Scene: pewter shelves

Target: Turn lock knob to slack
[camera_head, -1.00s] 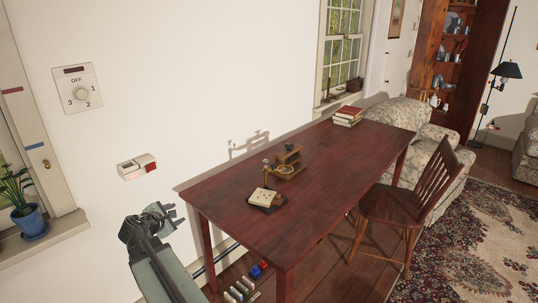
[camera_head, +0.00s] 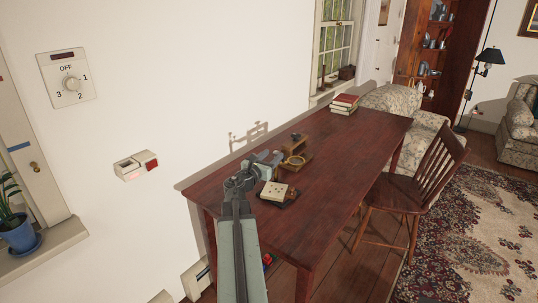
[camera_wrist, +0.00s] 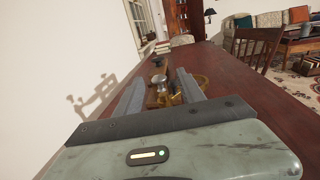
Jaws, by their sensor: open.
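My gripper (camera_head: 267,162) reaches over the near left part of the desk, its fingers pointing along the desk. In the wrist view the two fingers of my gripper (camera_wrist: 162,78) stand apart. A small silvery knob-like part (camera_wrist: 158,80) with brass below it shows between them; I cannot tell whether they touch it. It may be the lock knob, but no slack mark is readable. In the head view my gripper largely hides this part. A wooden stand (camera_head: 303,147) with a brass ring (camera_head: 293,161) is just beyond my gripper.
A cream box (camera_head: 274,191) on a dark tray lies beside my gripper. A dial (camera_head: 72,84) marked OFF, 1, 2, 3 and a white switch box (camera_head: 135,166) are on the wall. Books (camera_head: 344,104) lie at the desk's far end. A chair (camera_head: 415,190) stands at right.

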